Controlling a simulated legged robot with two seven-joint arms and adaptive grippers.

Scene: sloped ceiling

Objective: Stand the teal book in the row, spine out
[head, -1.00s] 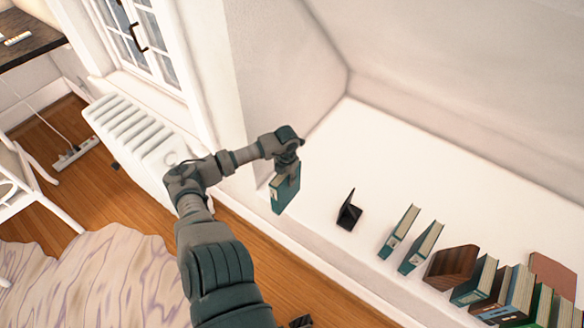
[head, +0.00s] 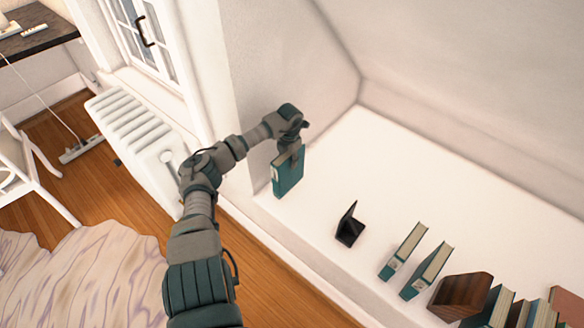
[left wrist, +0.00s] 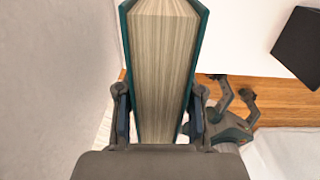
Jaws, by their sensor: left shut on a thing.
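The teal book (head: 288,175) hangs from my left gripper (head: 290,149), roughly upright, over the left end of the white ledge. I cannot tell whether it touches the ledge. In the left wrist view the book (left wrist: 162,60) shows its page edges between the two fingers of my left gripper (left wrist: 160,120). Two teal-spined books, a left one (head: 403,252) and a right one (head: 427,271), stand apart on the ledge. A black bookend (head: 350,226) stands left of them, a brown wooden block (head: 459,296) right of them. My right gripper (left wrist: 232,90) shows open and empty in the left wrist view.
More books (head: 497,308) stand right of the wooden block, cut off by the frame. The white ledge (head: 378,150) is bare behind the row. A wall closes its left end. A white radiator (head: 135,130) and wooden floor (head: 270,290) lie in front.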

